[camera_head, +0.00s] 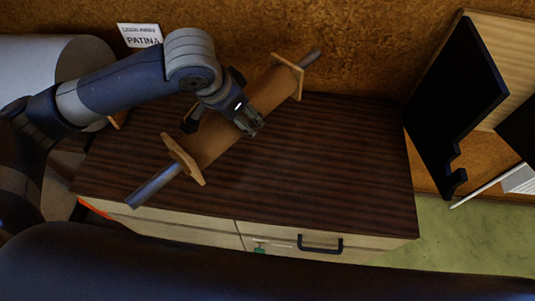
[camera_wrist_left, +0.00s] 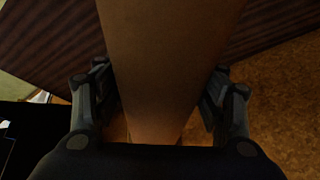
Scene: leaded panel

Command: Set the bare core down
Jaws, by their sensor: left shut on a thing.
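The bare core (camera_head: 233,121) is a brown cylinder with tan end plates and a grey rod sticking out at both ends. It lies slantwise in the head view, over the dark wooden top of the cabinet (camera_head: 330,165). My left gripper (camera_head: 222,122) is shut on the core near its middle, from above. In the left wrist view the brown core (camera_wrist_left: 170,65) runs between the two fingers of the gripper (camera_wrist_left: 160,105). I cannot tell whether the core touches the top or hangs just above it. My right gripper is not in view.
A cork wall (camera_head: 350,45) stands behind the cabinet. A small white sign (camera_head: 140,36) reading "PATINA" is on it. A black notched panel (camera_head: 460,105) stands at the right. The cabinet front has a drawer handle (camera_head: 320,244). The right part of the top is clear.

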